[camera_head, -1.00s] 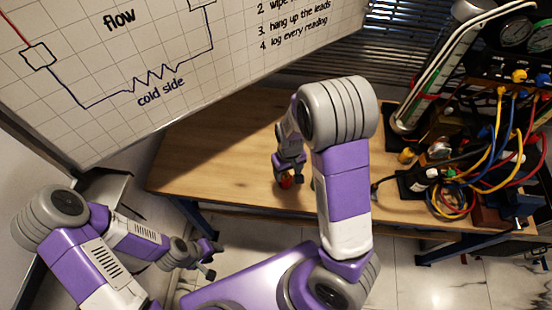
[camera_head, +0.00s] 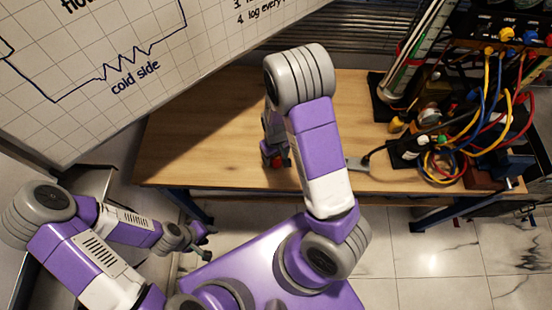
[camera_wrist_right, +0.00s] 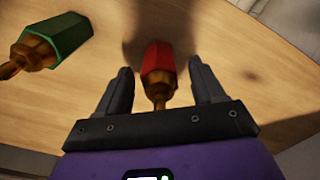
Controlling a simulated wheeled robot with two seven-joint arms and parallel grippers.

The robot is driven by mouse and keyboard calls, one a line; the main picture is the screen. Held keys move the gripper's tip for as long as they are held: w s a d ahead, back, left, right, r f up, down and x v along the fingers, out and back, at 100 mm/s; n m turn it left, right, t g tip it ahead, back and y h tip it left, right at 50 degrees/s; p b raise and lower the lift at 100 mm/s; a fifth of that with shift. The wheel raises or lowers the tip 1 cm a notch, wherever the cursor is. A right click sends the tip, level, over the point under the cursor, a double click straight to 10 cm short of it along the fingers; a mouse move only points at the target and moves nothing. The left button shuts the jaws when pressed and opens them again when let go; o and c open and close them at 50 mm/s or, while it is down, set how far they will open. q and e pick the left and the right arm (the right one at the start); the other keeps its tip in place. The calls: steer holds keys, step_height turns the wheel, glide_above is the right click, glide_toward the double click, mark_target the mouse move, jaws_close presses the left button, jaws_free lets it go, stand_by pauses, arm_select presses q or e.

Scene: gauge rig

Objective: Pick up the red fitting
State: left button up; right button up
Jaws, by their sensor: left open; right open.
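The red fitting (camera_wrist_right: 158,63), a red hexagonal body with brass ends, is between the two open fingers of my right gripper (camera_wrist_right: 163,78) in the right wrist view. In the head view, only a small red part of the fitting (camera_head: 278,161) shows at the right gripper (camera_head: 271,158), low over the wooden table. The right arm hides the area to its right. My left gripper (camera_head: 206,236) is open and empty, off the table's front left.
A green fitting (camera_wrist_right: 58,38) with a brass end lies left of the red one in the right wrist view. On the wooden table (camera_head: 200,150), coloured cables (camera_head: 480,130) and instruments crowd the right side. A whiteboard (camera_head: 90,60) stands behind; the table's left part is clear.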

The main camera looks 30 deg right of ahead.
steer(key=shift+w, duration=0.1)
jaws_close()
